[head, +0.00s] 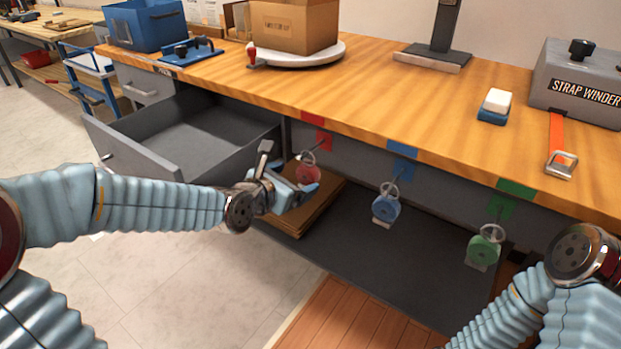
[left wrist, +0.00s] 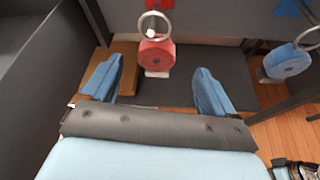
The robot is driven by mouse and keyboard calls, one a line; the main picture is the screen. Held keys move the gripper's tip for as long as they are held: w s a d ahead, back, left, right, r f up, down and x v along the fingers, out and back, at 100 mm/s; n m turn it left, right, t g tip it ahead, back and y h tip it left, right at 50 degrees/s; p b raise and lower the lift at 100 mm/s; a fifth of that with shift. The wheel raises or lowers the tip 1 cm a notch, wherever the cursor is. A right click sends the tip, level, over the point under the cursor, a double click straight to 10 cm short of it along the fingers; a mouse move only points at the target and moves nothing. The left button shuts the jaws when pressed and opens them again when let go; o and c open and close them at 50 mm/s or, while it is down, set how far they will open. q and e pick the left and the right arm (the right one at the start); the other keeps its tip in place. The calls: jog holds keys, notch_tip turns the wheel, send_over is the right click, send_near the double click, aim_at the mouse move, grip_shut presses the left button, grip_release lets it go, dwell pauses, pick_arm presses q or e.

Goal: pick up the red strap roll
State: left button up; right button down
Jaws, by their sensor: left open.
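The red strap roll (head: 308,174) hangs by a metal ring under the bench edge, below the red label. In the left wrist view the red roll (left wrist: 155,55) shows just beyond and between my two blue fingertips. My left gripper (head: 300,190) is open and empty, with its fingers close to the red roll; the fingers (left wrist: 158,85) are spread to either side of it in the left wrist view. Contact with the roll does not show. My right arm comes in at the lower right, but its gripper is out of view.
An open grey drawer (head: 190,140) stands left of my left gripper. A blue roll (head: 386,207) and a green roll (head: 484,248) hang to the right. Flat cardboard (head: 322,205) lies on the low shelf below. The bench top (head: 360,90) is above.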

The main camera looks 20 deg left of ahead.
aim_at(305, 174)
pick_arm(q)
jog(key=x, duration=0.4)
jog(key=shift+w+d+f+b, duration=0.1)
jog(key=shift+d+f+b, duration=0.1)
jog(key=shift+b, duration=0.1)
jog(key=x, duration=0.1)
jog(key=p+x, duration=0.1)
jog(key=x, duration=0.2)
jog(key=shift+w+a+f, duration=0.2)
jog(key=shift+w+a, duration=0.1)
jog(key=shift+w, duration=0.1)
jog(key=shift+w+f, duration=0.2)
jog(key=shift+w, duration=0.05)
jog(key=c, duration=1.1)
pick_arm(e)
jog(key=shift+f, duration=0.3)
